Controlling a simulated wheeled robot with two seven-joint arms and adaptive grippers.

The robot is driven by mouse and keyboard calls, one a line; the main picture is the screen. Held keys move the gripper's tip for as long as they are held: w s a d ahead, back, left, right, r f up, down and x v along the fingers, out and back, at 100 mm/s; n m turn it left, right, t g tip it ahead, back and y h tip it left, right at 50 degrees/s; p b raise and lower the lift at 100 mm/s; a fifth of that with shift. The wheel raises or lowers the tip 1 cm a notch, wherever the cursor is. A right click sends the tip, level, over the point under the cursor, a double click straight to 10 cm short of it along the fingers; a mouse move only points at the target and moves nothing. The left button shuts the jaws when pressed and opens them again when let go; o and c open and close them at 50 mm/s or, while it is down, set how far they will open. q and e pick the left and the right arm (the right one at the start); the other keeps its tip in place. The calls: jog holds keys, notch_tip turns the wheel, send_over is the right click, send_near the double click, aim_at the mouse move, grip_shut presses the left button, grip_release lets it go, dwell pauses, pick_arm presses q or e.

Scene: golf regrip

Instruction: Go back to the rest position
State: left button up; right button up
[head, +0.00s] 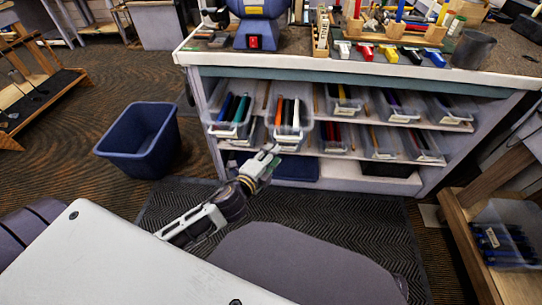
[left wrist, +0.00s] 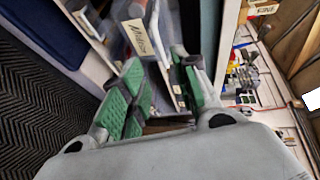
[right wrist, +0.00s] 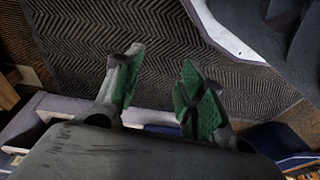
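My left gripper (head: 264,164) is in front of the workbench's lower shelf, just below a clear bin (head: 290,140) of white, orange and dark grips. In the left wrist view its green-padded fingers (left wrist: 156,88) stand apart, with a labelled bin front (left wrist: 138,38) beyond them. I see nothing held between them. My right gripper is outside the head view. In the right wrist view its green-padded fingers (right wrist: 162,88) are spread and empty, with the dark mat (right wrist: 150,40) behind them.
The workbench (head: 230,62) holds several clear bins on two shelves and tools on top. A blue tub (head: 140,140) stands on the floor at left. A wooden stand (head: 470,215) with a clear bin is at right. The ribbed mat (head: 350,215) before the bench is clear.

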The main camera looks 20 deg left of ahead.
dwell(0.3)
